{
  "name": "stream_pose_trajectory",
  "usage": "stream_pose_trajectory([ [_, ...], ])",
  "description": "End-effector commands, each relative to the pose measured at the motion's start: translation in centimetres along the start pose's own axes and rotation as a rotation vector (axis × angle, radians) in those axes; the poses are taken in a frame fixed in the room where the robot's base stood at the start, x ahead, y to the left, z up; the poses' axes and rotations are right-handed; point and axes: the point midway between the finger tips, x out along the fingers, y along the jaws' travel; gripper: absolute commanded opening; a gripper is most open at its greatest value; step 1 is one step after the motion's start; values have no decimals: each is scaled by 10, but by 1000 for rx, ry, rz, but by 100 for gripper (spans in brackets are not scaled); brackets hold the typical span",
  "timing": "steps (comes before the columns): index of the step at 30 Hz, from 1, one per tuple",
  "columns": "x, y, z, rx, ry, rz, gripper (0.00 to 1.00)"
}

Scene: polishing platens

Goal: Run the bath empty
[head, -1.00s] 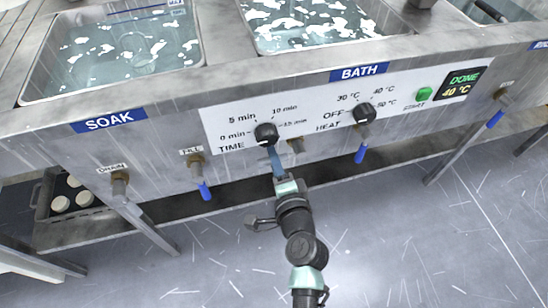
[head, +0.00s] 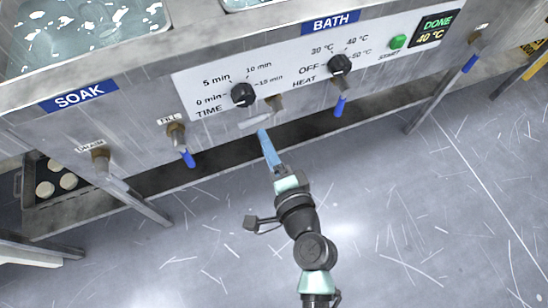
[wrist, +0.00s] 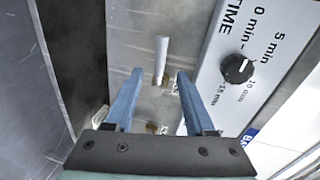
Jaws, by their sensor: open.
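The bath tank (head: 262,8) shows only its near edge at the top of the head view, with a little of its water. Below the control panel, between the TIME and HEAT knobs, is a brass valve (head: 274,103). Its pale lever (head: 256,121) points sideways to the left; its label cannot be read. In the wrist view the pale lever (wrist: 161,58) stands ahead, between the lines of my two blue fingers. My gripper (head: 262,134) is open and empty. It is just below the lever in the head view; contact cannot be made out.
The TIME knob (head: 243,95) and HEAT knob (head: 339,65) are close above. The bath's blue-handled valve (head: 340,106) hangs to the right, the soak fill valve (head: 177,133) and drain valve (head: 101,160) to the left. The display (head: 434,28) reads DONE, 40 °C. The floor in front is clear.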

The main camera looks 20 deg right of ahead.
Motion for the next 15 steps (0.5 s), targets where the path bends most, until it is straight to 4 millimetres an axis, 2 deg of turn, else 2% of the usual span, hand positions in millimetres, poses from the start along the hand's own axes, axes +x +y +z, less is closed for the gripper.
stream_pose_trajectory([
  [1,-10,1,0,0,0,3,55],
  [6,-32,1,0,-1,-1,2,55],
  [15,-42,0,0,-1,0,0,55],
])
